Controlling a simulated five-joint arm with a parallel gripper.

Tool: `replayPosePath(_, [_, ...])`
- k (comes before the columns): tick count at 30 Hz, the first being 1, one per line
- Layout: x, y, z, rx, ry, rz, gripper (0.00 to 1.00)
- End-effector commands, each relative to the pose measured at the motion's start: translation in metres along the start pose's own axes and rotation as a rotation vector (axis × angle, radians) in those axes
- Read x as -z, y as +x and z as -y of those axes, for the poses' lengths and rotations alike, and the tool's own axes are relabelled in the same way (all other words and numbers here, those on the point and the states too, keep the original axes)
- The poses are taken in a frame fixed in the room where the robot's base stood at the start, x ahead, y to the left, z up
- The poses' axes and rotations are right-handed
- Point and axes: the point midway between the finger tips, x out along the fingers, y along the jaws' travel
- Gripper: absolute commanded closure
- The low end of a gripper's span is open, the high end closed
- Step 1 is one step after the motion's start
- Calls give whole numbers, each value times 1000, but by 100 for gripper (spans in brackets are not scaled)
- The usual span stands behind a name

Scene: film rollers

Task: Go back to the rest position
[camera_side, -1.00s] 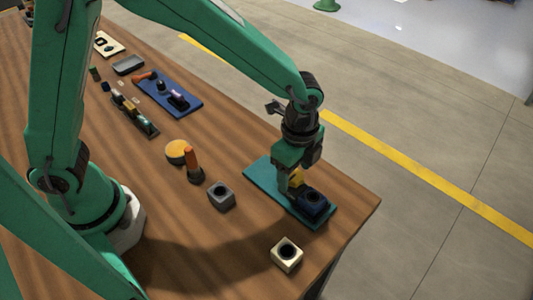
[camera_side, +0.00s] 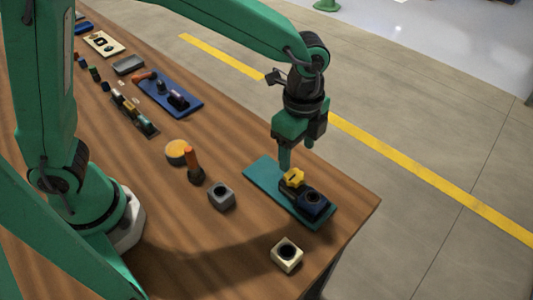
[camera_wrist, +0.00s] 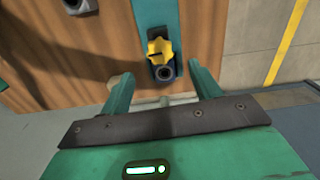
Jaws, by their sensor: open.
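My gripper (camera_side: 298,165) is raised over the teal mat (camera_side: 262,170) near the right edge of the table. In the wrist view my gripper (camera_wrist: 163,88) has its two fingers spread wide with nothing between them. On the mat sits a dark blue block (camera_side: 314,203) with a round hole, and a yellow knob-like piece (camera_side: 293,177) at its far end. The yellow piece (camera_wrist: 160,47) also shows in the wrist view, beyond the fingertips and apart from them.
A cream block (camera_side: 286,255) and a grey block (camera_side: 221,196), each with a hole, stand nearby. A blue tray (camera_side: 180,103) with parts lies farther back.

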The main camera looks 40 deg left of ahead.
Motion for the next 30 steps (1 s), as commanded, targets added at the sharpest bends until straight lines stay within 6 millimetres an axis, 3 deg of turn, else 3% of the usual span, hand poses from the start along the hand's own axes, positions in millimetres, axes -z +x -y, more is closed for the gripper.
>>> replayPosePath(19, [-6,-14,0,7,-26,-6,37])
replayPosePath(23, [-19,-24,0,25,-89,-19,37])
replayPosePath(30, [-62,-55,-5,80,-304,-64,37])
